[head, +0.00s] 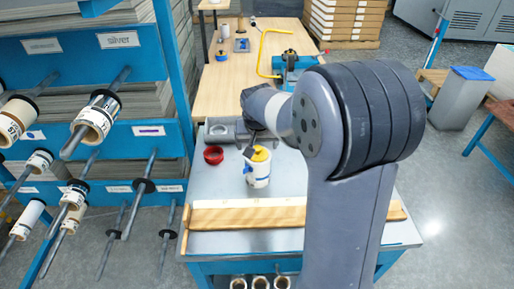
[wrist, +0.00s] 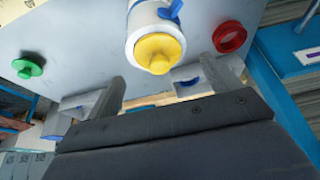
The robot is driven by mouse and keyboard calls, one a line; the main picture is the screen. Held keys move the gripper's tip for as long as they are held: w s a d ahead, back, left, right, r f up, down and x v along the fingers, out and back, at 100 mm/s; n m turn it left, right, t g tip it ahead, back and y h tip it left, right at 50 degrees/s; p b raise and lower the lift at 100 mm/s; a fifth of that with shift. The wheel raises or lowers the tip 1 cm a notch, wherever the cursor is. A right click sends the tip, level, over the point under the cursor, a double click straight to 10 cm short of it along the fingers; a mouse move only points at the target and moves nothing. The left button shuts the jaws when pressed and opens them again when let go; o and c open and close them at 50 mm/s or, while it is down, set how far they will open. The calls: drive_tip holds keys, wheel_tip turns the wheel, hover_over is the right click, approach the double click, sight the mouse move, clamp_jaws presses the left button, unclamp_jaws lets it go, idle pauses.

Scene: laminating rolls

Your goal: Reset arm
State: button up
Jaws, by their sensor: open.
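My gripper (wrist: 160,88) is open in the wrist view, with its two grey fingers apart and nothing between them. In the head view my arm reaches over the grey work table (head: 285,180), and the gripper (head: 251,143) is small and partly hidden there. A white roll (head: 257,178) with a yellow end plug (head: 261,154) and blue parts stands on the table close to the gripper. The roll also shows in the wrist view (wrist: 147,27), with its yellow plug (wrist: 157,53) beyond the fingers and apart from them.
A red ring (head: 213,156) lies left of the roll. A wooden board (head: 245,216) crosses the table's front. A rack with several rolls on rods (head: 95,120) stands left. A wooden bench (head: 232,85) lies behind.

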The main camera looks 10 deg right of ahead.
sight(257, 147)
drive_tip(key=v, duration=0.7)
drive_tip(key=shift+w, duration=0.2)
drive_tip(key=x, duration=1.1)
drive_tip(key=shift+s+f, duration=0.15)
drive_tip(key=shift+f, duration=0.15)
drive_tip(key=shift+s+r+p, duration=0.1)
drive_tip(key=shift+r+p, duration=0.45)
drive_tip(key=shift+p, duration=0.1)
drive_tip(key=shift+w+r, duration=0.2)
drive_tip(key=shift+r, duration=0.05)
